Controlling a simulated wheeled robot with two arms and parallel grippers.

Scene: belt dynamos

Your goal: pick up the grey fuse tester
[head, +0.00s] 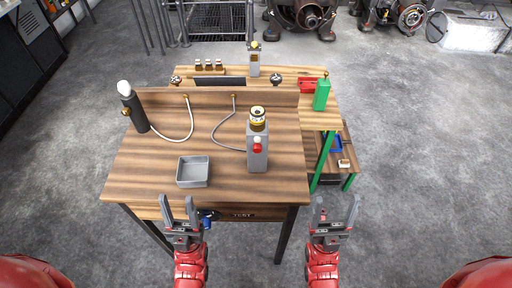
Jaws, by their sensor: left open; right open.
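A tall grey box (257,162) with a red knob on its front and a yellow-and-black top stands on the near wooden table; it looks like the grey fuse tester. A cable runs from near it to the table's back panel. A smaller grey device (254,66) with a yellow top stands on the farther table. My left gripper (178,203) is open and empty in front of the near table's front edge, left of the tester. My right gripper (335,203) is open and empty, to the right of the near table. Neither gripper touches the tester.
On the near table (135,180), a grey square tray (193,185) sits left of the tester and a black handheld device (138,115) stands at the back left. A blue item (207,218) is at the front edge. A green box (321,96) stands behind right.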

